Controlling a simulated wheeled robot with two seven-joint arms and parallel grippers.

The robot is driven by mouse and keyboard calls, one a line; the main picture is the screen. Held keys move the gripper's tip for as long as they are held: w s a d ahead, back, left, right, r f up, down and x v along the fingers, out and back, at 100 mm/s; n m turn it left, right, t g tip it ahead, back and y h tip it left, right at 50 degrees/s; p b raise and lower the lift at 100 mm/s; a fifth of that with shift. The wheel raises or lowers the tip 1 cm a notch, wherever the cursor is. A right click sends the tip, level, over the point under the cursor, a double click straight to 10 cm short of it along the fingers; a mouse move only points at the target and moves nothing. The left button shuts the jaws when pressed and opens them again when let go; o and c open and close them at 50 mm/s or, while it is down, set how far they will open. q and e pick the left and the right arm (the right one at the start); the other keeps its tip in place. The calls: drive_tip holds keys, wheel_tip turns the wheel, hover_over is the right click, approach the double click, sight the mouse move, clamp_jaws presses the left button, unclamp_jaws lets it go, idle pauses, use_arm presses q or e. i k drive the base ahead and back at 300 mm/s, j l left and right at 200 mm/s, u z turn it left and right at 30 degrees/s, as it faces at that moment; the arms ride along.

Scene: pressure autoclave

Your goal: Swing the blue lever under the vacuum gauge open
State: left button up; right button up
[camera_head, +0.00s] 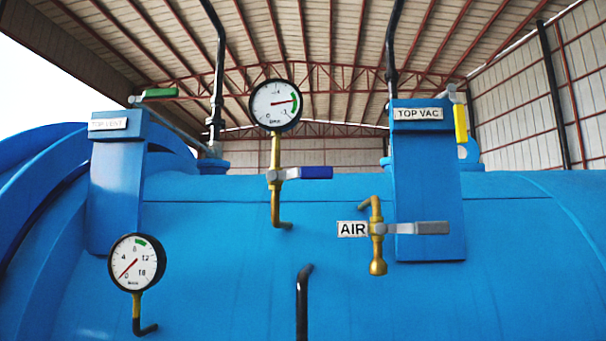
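The vacuum gauge (275,105) is a round white dial with a black rim and a green arc, on a brass stem at the top middle. Its red needle points right. The blue lever (309,173) sits on the valve of that stem, below the dial. It lies level and points right, across the brass pipe. Neither of my grippers shows in the head view, and nothing touches the lever.
The blue autoclave (220,260) fills the lower view. A grey lever (432,228) by the AIR label (352,229), a yellow lever (461,124), a green lever (160,93), a lower-left gauge (137,262) and a black pipe (303,305) stand around. Space right of the blue lever looks clear.

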sight(303, 172)
drive_tip(key=l+u, duration=0.1)
drive_tip(key=u, duration=0.25)
drive_tip(key=l+u, duration=0.15)
drive_tip(key=u, duration=0.2)
drive_tip(key=i+l+u, duration=0.1)
drive_tip(key=u, duration=0.25)
drive_tip(key=l+u, duration=0.25)
drive_tip(key=l, duration=0.3)
drive_tip(key=k+l+u, duration=0.2)
drive_tip(key=l, duration=0.3)
drive_tip(key=l+u, duration=0.25)
drive_tip(key=l, duration=0.3)
drive_tip(key=k+l, duration=0.1)
drive_tip(key=l, duration=0.25)
drive_tip(key=k+l, duration=0.1)
drive_tip(key=l, duration=0.3)
drive_tip(key=k+l, duration=0.15)
drive_tip(key=l, duration=0.2)
drive_tip(key=i+u, duration=0.05)
